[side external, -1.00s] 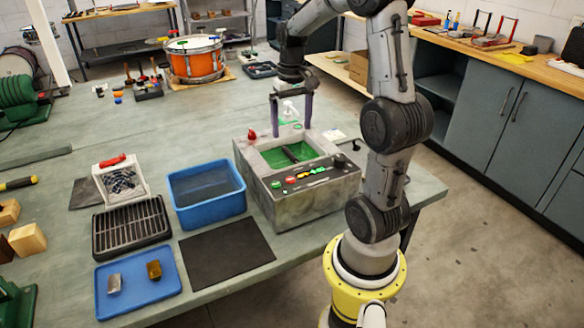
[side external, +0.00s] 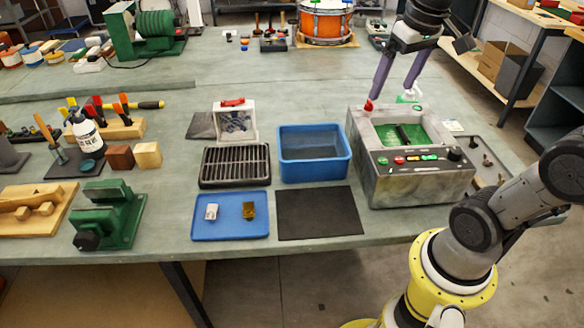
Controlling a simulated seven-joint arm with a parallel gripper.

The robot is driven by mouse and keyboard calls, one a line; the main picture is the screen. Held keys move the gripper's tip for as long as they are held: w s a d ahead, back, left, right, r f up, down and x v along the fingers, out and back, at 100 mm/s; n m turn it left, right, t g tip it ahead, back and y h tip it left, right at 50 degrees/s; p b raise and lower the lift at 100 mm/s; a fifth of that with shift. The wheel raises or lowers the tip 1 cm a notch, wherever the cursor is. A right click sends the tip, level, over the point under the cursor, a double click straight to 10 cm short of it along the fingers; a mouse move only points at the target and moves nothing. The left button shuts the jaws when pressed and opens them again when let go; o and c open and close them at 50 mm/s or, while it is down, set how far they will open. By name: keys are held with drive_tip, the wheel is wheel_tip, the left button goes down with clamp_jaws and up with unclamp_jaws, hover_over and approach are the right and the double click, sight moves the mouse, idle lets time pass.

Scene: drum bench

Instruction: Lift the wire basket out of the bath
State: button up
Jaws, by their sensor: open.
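The bath (side external: 418,188) is a grey, worn box with a control panel on its front and green liquid inside. A dark bar (side external: 404,135) shows in the green liquid; it may be the handle of the wire basket, whose mesh I cannot make out. My gripper (side external: 389,98) points down from above, at the back of the bath in the picture. Its two long purple-grey fingers are wide apart with nothing between them. The left fingertip appears close to a red knob (side external: 368,105) at the bath's back left corner; I cannot tell if they touch.
Left of the bath are a blue tub (side external: 314,177), a black slatted rack (side external: 207,168), a white box with a red handle (side external: 251,134), a blue tray (side external: 230,230) and a bare dark mat (side external: 318,213). A drum (side external: 326,25) stands behind.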

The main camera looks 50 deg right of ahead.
drive_tip(key=s+a+f+n+t, duration=0.2)
drive_tip(key=s+a+n, duration=0.1)
drive_tip(key=s+a, duration=0.3)
drive_tip(key=shift+s+a+n+y, duration=0.15)
drive_tip(key=shift+a+n+y, duration=0.2)
drive_tip(key=shift+a, duration=0.8)
drive_tip(key=shift+t, duration=0.4)
drive_tip(key=f, duration=0.1)
drive_tip(key=s+f, duration=0.1)
drive_tip(key=s+a+f, duration=0.1)
drive_tip(key=shift+f, duration=0.3)
drive_tip(key=shift+c, duration=0.9)
drive_tip(key=shift+w, duration=0.2)
drive_tip(key=c, duration=0.5)
drive_tip(key=shift+c, duration=0.2)
drive_tip(key=shift+r+n, duration=0.1)
drive_tip(key=shift+n, duration=0.25)
